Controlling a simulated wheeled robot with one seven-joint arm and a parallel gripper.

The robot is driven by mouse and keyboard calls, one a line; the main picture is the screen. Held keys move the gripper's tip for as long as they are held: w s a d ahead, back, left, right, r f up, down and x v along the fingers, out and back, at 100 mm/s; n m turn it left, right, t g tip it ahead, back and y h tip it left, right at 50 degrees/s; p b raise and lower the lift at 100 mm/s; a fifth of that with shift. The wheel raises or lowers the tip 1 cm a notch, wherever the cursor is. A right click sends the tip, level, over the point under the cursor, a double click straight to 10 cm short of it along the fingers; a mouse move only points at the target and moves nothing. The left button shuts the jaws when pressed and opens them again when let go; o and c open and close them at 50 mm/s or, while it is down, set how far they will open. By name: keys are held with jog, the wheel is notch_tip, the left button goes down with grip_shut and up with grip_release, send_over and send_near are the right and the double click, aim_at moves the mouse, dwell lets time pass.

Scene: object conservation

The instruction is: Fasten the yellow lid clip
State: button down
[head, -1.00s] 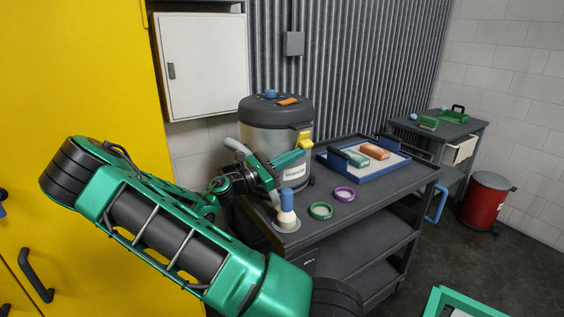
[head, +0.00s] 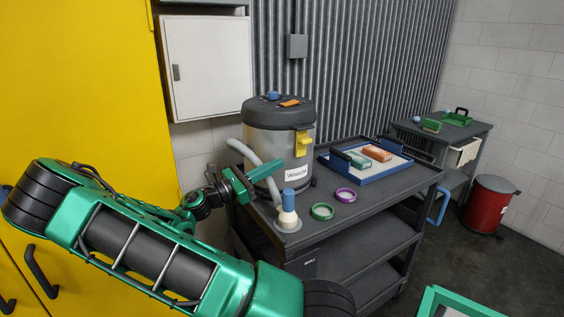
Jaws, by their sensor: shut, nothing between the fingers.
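A grey canister with a dark lid (head: 279,110) and a "Velassine" label stands on the dark cart. The yellow lid clip (head: 302,144) is on the right of its front, reaching from the lid's rim down over the upper wall, and it looks flat against the wall. My gripper (head: 246,186) is shut and empty, at the canister's lower left and clear of the clip. Its fingertips are small and partly hard to make out against the hose and canister.
A blue-topped bottle (head: 288,206), a green ring (head: 322,212) and a purple ring (head: 345,195) stand at the cart's front. A blue tray (head: 372,178) holds two boxes behind. A grey hose (head: 262,162) curves beside my gripper.

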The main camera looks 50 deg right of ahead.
jog(key=shift+v, duration=1.15)
